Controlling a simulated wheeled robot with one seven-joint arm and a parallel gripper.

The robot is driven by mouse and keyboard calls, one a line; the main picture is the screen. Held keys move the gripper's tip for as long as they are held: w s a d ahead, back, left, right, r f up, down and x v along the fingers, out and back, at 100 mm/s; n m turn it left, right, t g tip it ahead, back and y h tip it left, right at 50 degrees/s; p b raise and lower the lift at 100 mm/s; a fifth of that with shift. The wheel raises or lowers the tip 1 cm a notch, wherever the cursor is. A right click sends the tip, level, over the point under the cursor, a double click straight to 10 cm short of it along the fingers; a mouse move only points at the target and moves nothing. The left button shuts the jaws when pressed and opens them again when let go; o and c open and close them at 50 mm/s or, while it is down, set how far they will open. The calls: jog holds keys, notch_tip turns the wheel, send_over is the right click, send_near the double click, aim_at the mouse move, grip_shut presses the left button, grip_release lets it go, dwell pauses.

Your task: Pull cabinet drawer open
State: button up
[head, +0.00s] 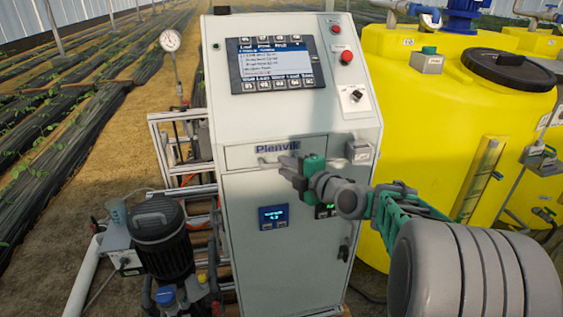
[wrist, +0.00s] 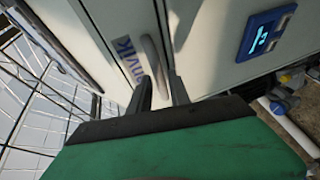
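The drawer (head: 240,156) is a shallow pale panel marked "Plenvik" on the front of the grey-white cabinet (head: 250,210), below its sloped screen face. It looks closed, its front flush with the cabinet. Its bar handle (wrist: 152,58) shows in the wrist view beside the lettering. My gripper (head: 268,163) is in front of the drawer in the head view and covers part of it. In the wrist view the two fingers of my gripper (wrist: 160,88) are apart, one on each side of the handle's near end. I see no clear contact.
A display (head: 273,217) and a black latch (head: 343,250) are on the cabinet door below. A small box (head: 360,152) sticks out right of the drawer. A pump (head: 162,240) stands left, yellow tanks (head: 430,110) right.

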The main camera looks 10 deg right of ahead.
jog(key=shift+x, duration=1.1)
grip_shut()
dwell(0.6)
